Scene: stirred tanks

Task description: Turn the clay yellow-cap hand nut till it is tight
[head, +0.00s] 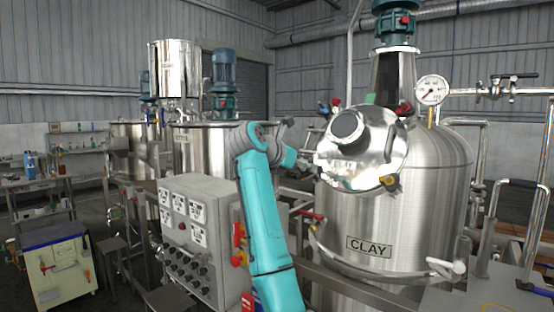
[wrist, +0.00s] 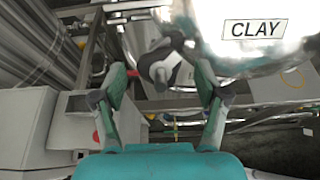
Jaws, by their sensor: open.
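The steel tank with the CLAY plate (head: 369,247) stands at the right in the head view; the plate also shows in the wrist view (wrist: 255,29). Its round lid (head: 375,150) faces forward. A dark hand nut with a yellow cap (head: 389,183) sits at the lid's lower right rim. My gripper (head: 308,167) is at the lid's left edge, apart from that yellow cap. In the wrist view my gripper (wrist: 160,74) is open, with a dark, pale-ended knob (wrist: 160,70) between or beyond its fingertips. I cannot tell this knob's cap colour or whether the fingers touch it.
Red-capped fittings (head: 405,108) sit near the lid's top. A pressure gauge (head: 432,90) and pipes are at the right. A grey control cabinet (head: 190,235) stands left of my arm. A curved rail (head: 400,272) runs across the tank below the lid.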

